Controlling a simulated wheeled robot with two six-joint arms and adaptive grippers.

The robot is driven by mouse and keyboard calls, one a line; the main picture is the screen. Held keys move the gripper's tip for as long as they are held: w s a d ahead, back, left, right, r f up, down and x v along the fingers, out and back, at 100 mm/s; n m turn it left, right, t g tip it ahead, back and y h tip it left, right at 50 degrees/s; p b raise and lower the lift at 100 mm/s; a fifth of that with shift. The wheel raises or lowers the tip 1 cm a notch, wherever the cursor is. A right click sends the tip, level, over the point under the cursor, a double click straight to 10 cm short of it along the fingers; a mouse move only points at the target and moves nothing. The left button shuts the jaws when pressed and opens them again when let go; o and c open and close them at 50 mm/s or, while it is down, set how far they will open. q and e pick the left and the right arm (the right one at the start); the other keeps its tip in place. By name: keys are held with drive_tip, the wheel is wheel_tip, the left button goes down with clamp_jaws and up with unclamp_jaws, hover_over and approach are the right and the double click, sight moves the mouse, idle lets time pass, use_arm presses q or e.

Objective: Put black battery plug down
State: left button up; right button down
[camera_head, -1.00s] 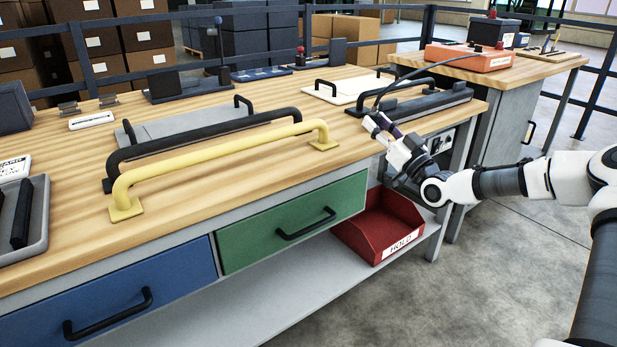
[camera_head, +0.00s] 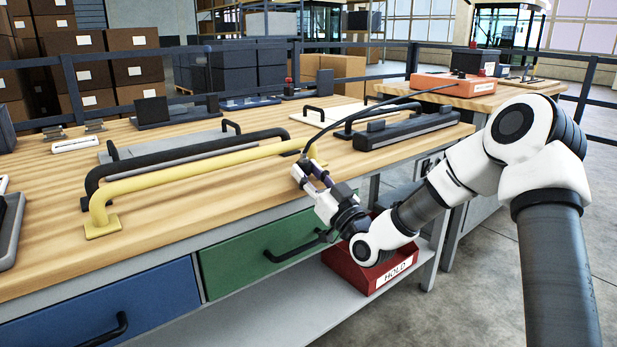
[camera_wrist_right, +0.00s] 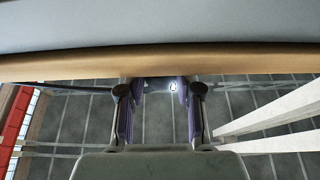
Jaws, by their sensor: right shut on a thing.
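My right gripper (camera_head: 309,172) is at the front edge of the wooden bench, beside the right end of the yellow handle. It is shut on the black battery plug (camera_head: 304,160), which shows only as a small dark bit at the fingertips. The plug's black cable (camera_head: 350,118) arches over the bench to the orange box (camera_head: 450,84) at the back right. In the right wrist view the purple-padded fingers (camera_wrist_right: 160,98) face the bench edge, and the plug is hard to make out. My left gripper is out of view.
A yellow handle (camera_head: 180,169) and a black handle (camera_head: 170,155) stand along the bench front. A black bar-shaped unit (camera_head: 408,130) lies to the right. A red HOLD bin (camera_head: 395,273) sits on the shelf below. Bare wood (camera_head: 250,185) lies in front of the yellow handle.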

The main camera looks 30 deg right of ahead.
drive_tip(key=shift+f, duration=0.2)
drive_tip(key=c, duration=0.8)
unclamp_jaws()
drive_tip(key=shift+o, duration=0.2)
drive_tip(key=shift+r, duration=0.15)
